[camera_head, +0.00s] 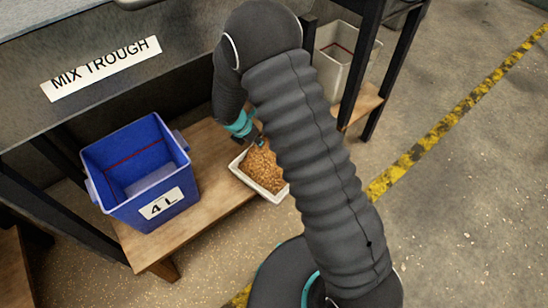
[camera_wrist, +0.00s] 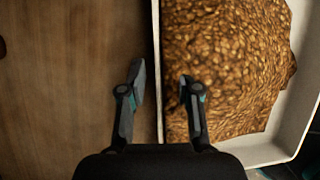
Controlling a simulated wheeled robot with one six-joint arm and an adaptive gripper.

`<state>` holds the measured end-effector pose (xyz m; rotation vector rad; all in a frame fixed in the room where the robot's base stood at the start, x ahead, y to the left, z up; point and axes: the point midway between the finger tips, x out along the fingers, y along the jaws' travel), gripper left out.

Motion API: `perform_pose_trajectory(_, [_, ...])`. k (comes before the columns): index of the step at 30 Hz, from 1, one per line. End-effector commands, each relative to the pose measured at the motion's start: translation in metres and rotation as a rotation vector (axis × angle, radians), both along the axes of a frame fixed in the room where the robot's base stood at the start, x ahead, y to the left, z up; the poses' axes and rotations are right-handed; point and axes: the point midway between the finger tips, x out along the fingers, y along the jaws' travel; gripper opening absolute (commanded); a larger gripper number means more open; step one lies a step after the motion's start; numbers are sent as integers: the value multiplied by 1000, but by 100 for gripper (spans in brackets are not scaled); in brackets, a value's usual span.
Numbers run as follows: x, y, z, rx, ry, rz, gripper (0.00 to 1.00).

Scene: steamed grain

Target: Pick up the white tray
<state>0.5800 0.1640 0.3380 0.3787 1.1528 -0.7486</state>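The white tray (camera_head: 258,188) is rectangular and filled with brown grain (camera_head: 262,167). It sits on the wooden shelf (camera_head: 205,208), partly hidden behind my arm in the head view. My gripper (camera_head: 257,145) is at the tray's rim on its far side. In the wrist view my gripper (camera_wrist: 162,85) is open, with one finger on each side of the tray's left wall (camera_wrist: 156,50). The left finger is over the wood outside and the right finger is over the grain (camera_wrist: 225,70). Gaps show between the wall and both fingers.
A blue bin (camera_head: 140,180) labelled 4 L stands left of the tray on the shelf. A pale grey bin (camera_head: 330,75) stands at the back right. The mix trough (camera_head: 190,50) and dark legs (camera_head: 360,70) frame the shelf. Open floor with a yellow-black line (camera_head: 440,130) lies right.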

Motion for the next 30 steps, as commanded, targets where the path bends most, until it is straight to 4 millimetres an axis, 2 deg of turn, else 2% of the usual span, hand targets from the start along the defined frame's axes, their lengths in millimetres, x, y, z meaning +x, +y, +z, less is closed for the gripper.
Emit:
perform_pose_trajectory(4, [0, 0, 1, 1, -1, 0, 30])
perform_pose_trajectory(7, [0, 0, 1, 1, -1, 0, 5])
perform_pose_trajectory(8, [0, 0, 1, 1, -1, 0, 0])
perform_pose_trajectory(23, [1, 0, 3, 1, -2, 1, 0])
perform_pose_trajectory(30, [1, 1, 18, 1, -4, 0, 0])
